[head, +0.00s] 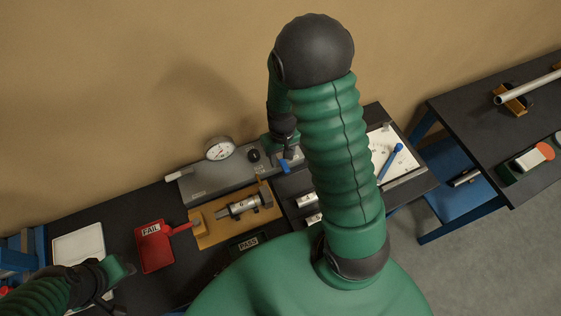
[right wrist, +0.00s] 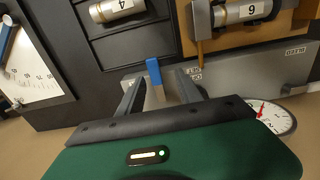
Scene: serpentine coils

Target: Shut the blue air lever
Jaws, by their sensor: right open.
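The blue air lever (head: 284,167) stands at the right end of the grey gauge panel (head: 208,182). In the right wrist view the lever (right wrist: 154,72) is a short blue handle pointing away from my palm. My right gripper (right wrist: 158,90) is open, with one finger on each side of the lever; I cannot tell whether either touches it. In the head view my right gripper (head: 288,152) is small and partly hidden at the lever. My left gripper (head: 122,270) is low at the left edge, over the bench, and its jaws are unclear.
A dial gauge (head: 219,149) stands on the panel. An orange-brown fixture (head: 206,232) holds a metal cylinder marked 6 (right wrist: 240,12). A white chart board (head: 405,172) is right.

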